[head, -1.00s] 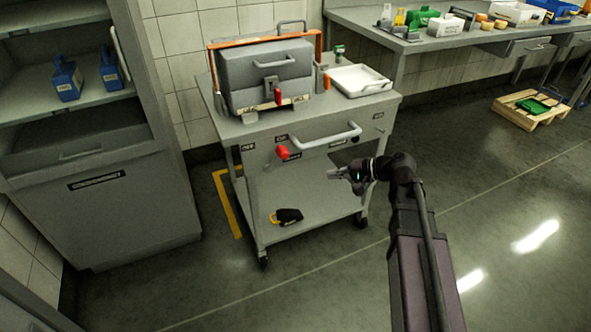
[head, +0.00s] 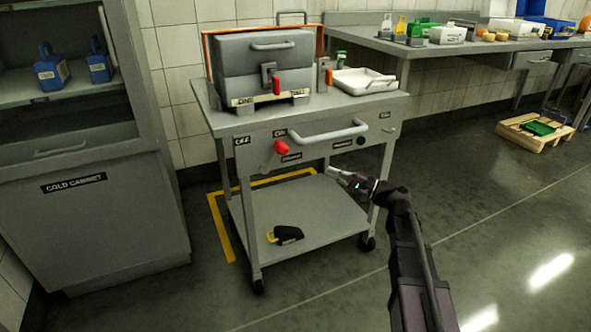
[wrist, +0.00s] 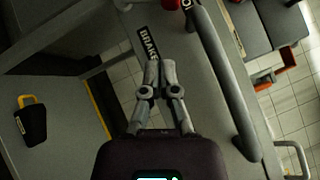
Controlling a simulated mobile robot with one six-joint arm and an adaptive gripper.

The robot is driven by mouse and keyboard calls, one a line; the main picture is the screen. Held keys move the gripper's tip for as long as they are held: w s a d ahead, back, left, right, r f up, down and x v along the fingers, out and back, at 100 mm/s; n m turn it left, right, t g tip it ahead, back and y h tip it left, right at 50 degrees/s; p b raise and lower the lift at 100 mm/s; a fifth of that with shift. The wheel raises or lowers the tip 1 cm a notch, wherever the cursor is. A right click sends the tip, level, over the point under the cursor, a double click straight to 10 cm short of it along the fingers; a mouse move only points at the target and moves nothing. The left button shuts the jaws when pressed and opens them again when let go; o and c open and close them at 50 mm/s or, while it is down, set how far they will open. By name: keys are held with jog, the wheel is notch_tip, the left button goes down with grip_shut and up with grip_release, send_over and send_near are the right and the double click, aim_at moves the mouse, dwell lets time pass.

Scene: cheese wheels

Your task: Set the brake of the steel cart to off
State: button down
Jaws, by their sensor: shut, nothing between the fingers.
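The steel cart (head: 300,222) stands in the middle of the head view. Its front panel carries a red knob (head: 281,147) below the "ON" label (head: 279,133); the "OFF" label (head: 242,141) is to its left. The brake label (head: 290,157) is just below the knob. In the wrist view this label (wrist: 148,44) lies just beyond my fingertips, and the red knob (wrist: 172,3) is cut off by the top edge. My gripper (head: 333,171) is shut and empty, in front of the panel, right of and below the knob. It also shows in the wrist view (wrist: 160,64).
A grey handle bar (head: 328,133) sticks out above my gripper and runs beside it in the wrist view (wrist: 222,85). A black and yellow item (head: 286,234) lies on the lower shelf. A cold cabinet (head: 95,215) stands left.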

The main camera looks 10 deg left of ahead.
jog(key=f+b, duration=0.1)
jog(key=w+m+t+y+b, duration=0.1)
jog(key=b, duration=0.1)
jog(key=shift+w+d+f+y, duration=0.3)
jog(key=shift+d+f, duration=0.05)
jog(key=shift+f, duration=0.05)
jog(key=shift+a+r, duration=0.1)
jog(key=shift+r, duration=0.05)
jog(key=shift+s+r+p+x, duration=0.15)
jog(key=shift+s+p+x, duration=0.5)
jog(key=shift+x, duration=1.45)
jog(key=shift+s+r+p+x, duration=0.2)
jog(key=shift+p+x, duration=1)
jog(key=shift+x, duration=0.9)
jog(key=shift+s+r+p+x, duration=0.15)
jog(key=shift+s+p+x, duration=0.5)
jog(key=shift+x, duration=1.45)
jog(key=shift+w+a, duration=0.15)
jog(key=shift+w, duration=0.1)
jog(key=shift+p, duration=0.3)
